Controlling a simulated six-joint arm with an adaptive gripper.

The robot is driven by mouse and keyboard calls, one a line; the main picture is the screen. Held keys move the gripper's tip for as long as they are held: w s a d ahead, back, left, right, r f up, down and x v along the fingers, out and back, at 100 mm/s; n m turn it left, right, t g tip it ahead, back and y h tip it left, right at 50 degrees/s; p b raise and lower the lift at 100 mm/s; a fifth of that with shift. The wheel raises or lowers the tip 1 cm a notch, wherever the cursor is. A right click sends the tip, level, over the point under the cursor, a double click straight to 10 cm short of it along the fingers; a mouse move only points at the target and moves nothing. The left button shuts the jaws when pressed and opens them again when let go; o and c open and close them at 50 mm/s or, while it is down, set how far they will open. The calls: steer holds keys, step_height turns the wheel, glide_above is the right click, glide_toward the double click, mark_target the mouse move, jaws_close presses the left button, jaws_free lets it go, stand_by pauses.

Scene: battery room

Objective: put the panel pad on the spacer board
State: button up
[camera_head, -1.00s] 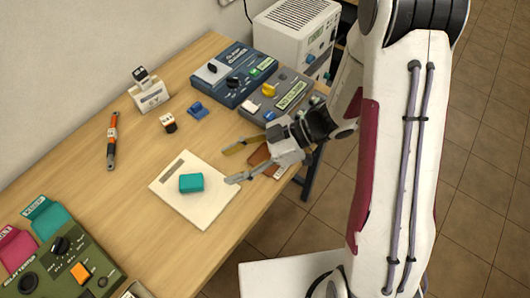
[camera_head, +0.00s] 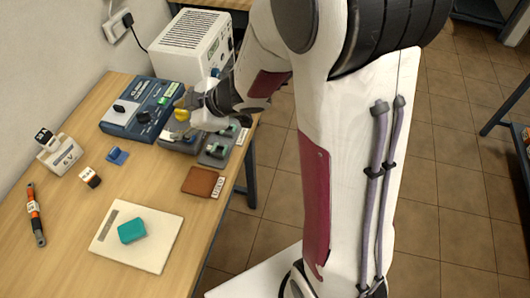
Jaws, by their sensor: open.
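A cream board (camera_head: 108,246) with a grey strip lies flat on the table; it appears to be the spacer board. A teal block (camera_head: 132,230), which may be the panel pad, rests flat on top of it, near its middle. Nothing touches the block. My gripper (camera_head: 190,108) is open and empty at the back right, over or beside the grey panel (camera_head: 172,143) with the yellow knob, well away from the board. Its fingers are small and partly blend with the panel, so contact cannot be told.
A brown pad (camera_head: 199,181) lies near the table's right edge. A blue device (camera_head: 130,127) and a white vented box (camera_head: 190,42) stand behind. A blue clip (camera_head: 117,156), a small orange-and-white block (camera_head: 90,177), a 6V battery (camera_head: 62,158) and an orange-black tool (camera_head: 35,215) lie left.

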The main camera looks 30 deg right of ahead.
steer(key=s+d+r+m+t+h, duration=0.1)
steer(key=s+d+r+m+h, duration=0.25)
steer(key=d+r, duration=0.3)
steer(key=s+d+r+m+t+h, duration=0.1)
steer(key=s+d+r+m+h, duration=0.2)
steer(key=d+r+m+h, duration=0.25)
steer(key=s+a+m+g+y, duration=0.1)
steer(key=s+a+m+g, duration=0.1)
steer(key=s, duration=0.8)
steer(key=s+a+m+g+y, duration=0.1)
steer(key=s+m+g+y, duration=0.1)
steer(key=s, duration=0.8)
steer(key=shift+s+a+r+m, duration=0.15)
steer(key=shift+s+a+m, duration=0.15)
steer(key=shift+a, duration=0.05)
